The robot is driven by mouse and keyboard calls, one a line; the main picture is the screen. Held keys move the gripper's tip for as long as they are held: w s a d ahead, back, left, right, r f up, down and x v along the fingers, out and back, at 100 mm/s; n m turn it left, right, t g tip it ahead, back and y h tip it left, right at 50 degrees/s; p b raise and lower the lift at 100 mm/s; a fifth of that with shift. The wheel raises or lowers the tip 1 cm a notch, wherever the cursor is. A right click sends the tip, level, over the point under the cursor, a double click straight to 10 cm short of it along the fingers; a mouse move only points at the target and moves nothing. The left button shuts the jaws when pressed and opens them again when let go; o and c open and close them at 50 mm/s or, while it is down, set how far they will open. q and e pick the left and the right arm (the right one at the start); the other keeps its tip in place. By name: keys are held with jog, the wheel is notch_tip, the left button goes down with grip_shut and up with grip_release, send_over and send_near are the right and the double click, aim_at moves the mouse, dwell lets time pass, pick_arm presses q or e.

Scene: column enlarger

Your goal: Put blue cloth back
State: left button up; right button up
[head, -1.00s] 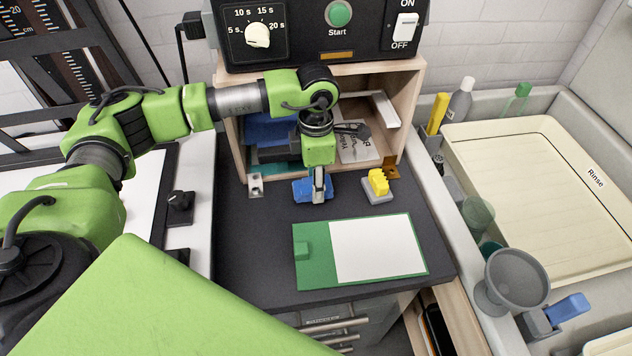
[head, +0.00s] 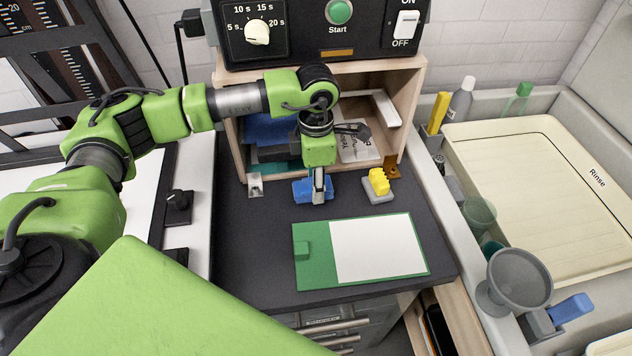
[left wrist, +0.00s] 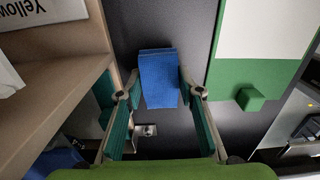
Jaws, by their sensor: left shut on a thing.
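The blue cloth (head: 302,191) is a small folded block at the dark worktop, in front of the wooden shelf opening. It also shows in the left wrist view (left wrist: 158,72), between the two fingertips. My left gripper (head: 319,191) points down and is shut on the cloth, with a fingertip on each side of it. I cannot tell whether the cloth touches the worktop. My right gripper is not in view.
The wooden shelf (head: 412,95) holds blue and teal items and a paper. A metal clip (head: 255,185) and a yellow item on a grey block (head: 379,184) flank the cloth. A green board with white paper (head: 375,250) lies in front. A cream tray (head: 540,200) is right.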

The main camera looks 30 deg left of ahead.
pick_arm(q)
jog(key=shift+f+b, duration=0.4)
jog(key=shift+f, duration=0.05)
dwell(0.5)
jog(key=o, duration=1.1)
jog(key=shift+r, duration=0.15)
jog(key=shift+r+p, duration=2.1)
jog(key=shift+r, duration=1.8)
